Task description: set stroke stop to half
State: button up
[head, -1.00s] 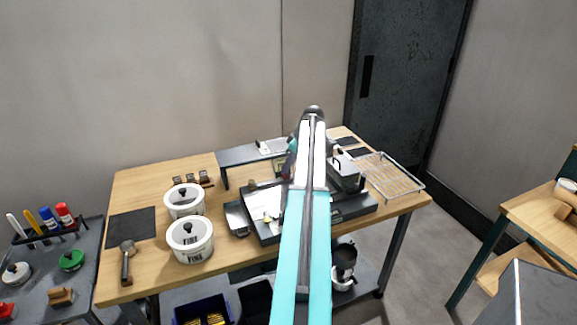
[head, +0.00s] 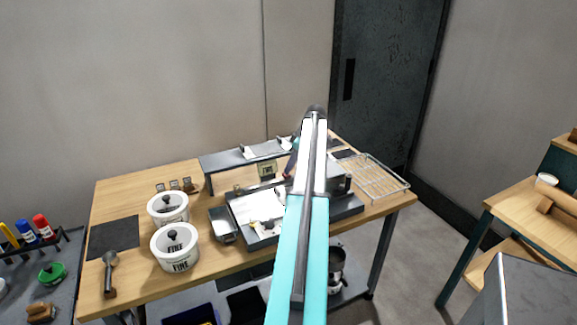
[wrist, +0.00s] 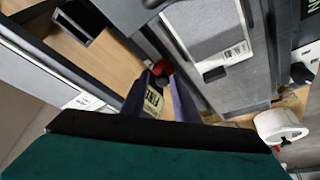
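A flat machine stands on the wooden table in the head view, with a dark base (head: 345,208) and a pale bed (head: 262,207). I cannot make out which part of it is the stroke stop. My gripper (wrist: 159,97) shows in the wrist view as two purple fingers, apart. Between them, a beige label (wrist: 153,102) with dark lettering shows. A small red part (wrist: 162,68) is just beyond the fingertips; I cannot tell whether they touch it. In the head view my arm hides most of the gripper and the machine's middle.
A raised grey shelf (head: 235,158) stands behind the machine. Two white lidded tubs (head: 175,247) and a dark mat (head: 113,236) are on the left. A wire rack (head: 372,178) is on the right.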

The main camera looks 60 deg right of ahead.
jog(key=shift+o, duration=0.7)
jog(key=shift+a, duration=0.1)
jog(key=b+v, duration=0.2)
jog(key=v, duration=1.1)
jog(key=shift+s+r+b, duration=0.15)
jog(key=shift+r+b, duration=0.25)
